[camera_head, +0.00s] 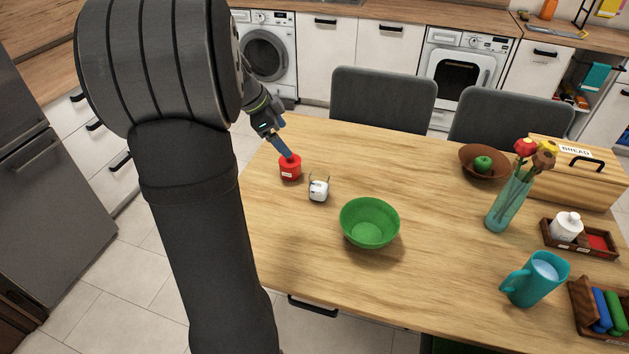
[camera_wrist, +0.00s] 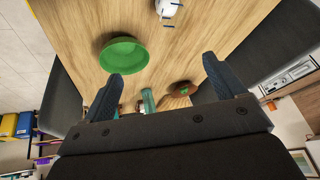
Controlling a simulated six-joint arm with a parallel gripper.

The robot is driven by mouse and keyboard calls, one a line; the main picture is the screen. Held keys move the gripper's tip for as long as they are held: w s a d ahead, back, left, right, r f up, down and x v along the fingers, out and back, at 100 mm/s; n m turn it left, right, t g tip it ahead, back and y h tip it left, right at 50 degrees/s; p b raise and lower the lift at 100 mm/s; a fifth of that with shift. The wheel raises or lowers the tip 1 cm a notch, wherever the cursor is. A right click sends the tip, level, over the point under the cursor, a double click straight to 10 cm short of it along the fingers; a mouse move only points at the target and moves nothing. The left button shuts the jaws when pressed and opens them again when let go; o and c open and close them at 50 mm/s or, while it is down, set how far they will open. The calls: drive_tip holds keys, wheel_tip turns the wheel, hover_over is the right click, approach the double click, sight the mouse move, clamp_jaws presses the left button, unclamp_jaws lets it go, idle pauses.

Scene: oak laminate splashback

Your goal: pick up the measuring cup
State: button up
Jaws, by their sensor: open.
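A small red cup-like container (camera_head: 290,170) with a pale label stands near the table's left edge. A teal jug (camera_head: 533,281) with a handle on its left stands at the front right. In the head view, my gripper (camera_head: 284,150) reaches down over the red container, its blue finger overlapping the far rim; I cannot tell if they touch. In the wrist view, my gripper (camera_wrist: 163,86) is open with nothing held between its fingers. The red container is not visible there.
A vase of flowers (camera_head: 508,200), brown bowl (camera_head: 482,160), bread box (camera_head: 575,180) and trays fill the right side.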

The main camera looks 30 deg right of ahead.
wheel_tip(320, 180, down, 6)
drive_tip(key=n+g+h, duration=0.2)
drive_tip(key=n, duration=0.7)
drive_tip(key=n+h, duration=0.4)
drive_tip(key=n, duration=1.3)
approach(319, 188)
drive_tip(key=s+d+r+v, duration=0.1)
drive_tip(key=v, duration=0.5)
wheel_tip(319, 188, down, 6)
drive_tip(key=w+a+n+t+h, duration=0.1)
drive_tip(key=a+n+t+h, duration=0.1)
drive_tip(key=n, duration=1.2)
drive_tip(key=x, duration=1.7)
drive_tip(key=shift+w, duration=0.2)
drive_tip(key=c, duration=1.1)
